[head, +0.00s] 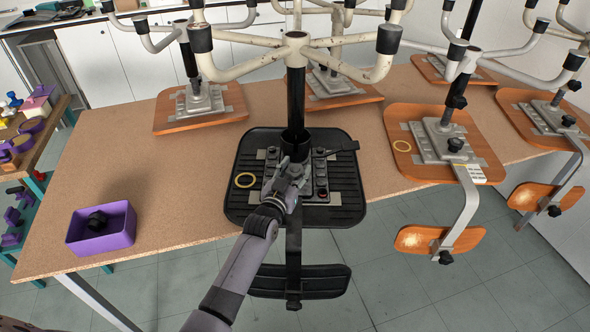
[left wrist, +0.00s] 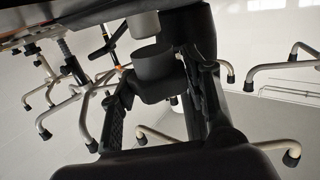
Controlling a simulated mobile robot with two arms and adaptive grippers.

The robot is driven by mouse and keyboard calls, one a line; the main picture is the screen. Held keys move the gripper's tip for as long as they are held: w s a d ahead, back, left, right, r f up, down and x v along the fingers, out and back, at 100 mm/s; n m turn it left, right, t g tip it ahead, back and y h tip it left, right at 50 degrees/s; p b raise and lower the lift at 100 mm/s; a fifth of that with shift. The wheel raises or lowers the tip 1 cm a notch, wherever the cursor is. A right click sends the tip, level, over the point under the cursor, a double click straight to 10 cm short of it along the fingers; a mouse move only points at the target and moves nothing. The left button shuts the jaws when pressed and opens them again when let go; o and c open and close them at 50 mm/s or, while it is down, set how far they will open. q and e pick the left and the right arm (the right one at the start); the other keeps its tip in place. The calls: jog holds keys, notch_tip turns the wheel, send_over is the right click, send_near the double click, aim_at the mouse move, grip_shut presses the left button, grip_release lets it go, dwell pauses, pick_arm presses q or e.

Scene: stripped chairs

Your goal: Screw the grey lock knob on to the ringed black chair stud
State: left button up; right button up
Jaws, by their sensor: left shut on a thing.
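The black chair (head: 340,205) lies upside down on the table, with a grey bracket plate and a black post on its seat. My left gripper (head: 286,182) is low over the bracket, at its near left side. In the left wrist view the gripper (left wrist: 160,72) is shut on a dark grey, cup-shaped piece, which I take for the lock knob (left wrist: 154,68). A lighter grey cylinder (left wrist: 146,24) stands right by its open end; whether they touch I cannot tell. My right gripper is not in view.
A purple bin (head: 102,240) with a black knob (head: 96,220) in it stands on the table's left. Orange-brown upturned chairs (head: 425,170) crowd the right and back.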

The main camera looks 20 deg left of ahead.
pick_arm(q)
jog(key=shift+f, duration=0.25)
jog(key=shift+f+b, duration=0.65)
jog(key=shift+b, duration=0.1)
jog(key=shift+r, duration=0.2)
jog(key=shift+r+p, duration=0.55)
jog(key=shift+p, duration=0.25)
dwell(0.6)
jog(key=shift+f, duration=0.2)
